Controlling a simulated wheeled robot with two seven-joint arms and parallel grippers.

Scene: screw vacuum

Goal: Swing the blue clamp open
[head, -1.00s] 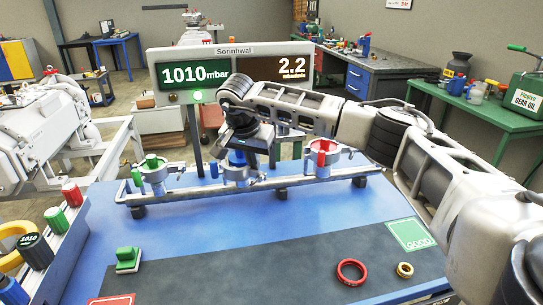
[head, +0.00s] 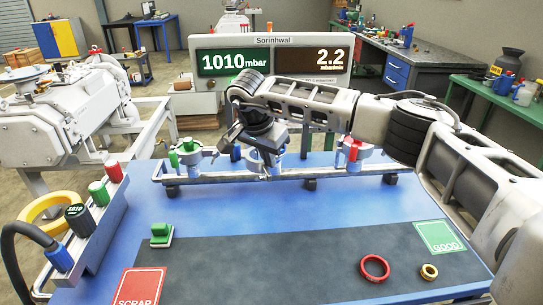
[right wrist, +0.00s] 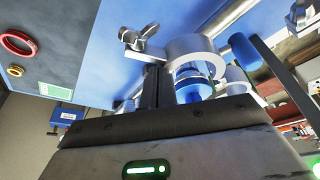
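The blue clamp (head: 268,162) is the middle of three clamps on the metal rail, partly hidden by my right gripper in the head view. In the right wrist view its metal ring (right wrist: 190,48) sits around a blue-banded fitting (right wrist: 192,84). A wing nut (right wrist: 142,38) stands at the end of an arm off the ring. My right gripper (head: 224,146) is just left of the blue clamp. Its dark fingers (right wrist: 156,70) are close together, beside the ring and below the wing-nut arm. Nothing clearly shows between them; contact cannot be told. My left gripper is out of view.
The green clamp (head: 190,152) is left on the rail and the red clamp (head: 353,150) right. A display (head: 270,62) stands behind.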

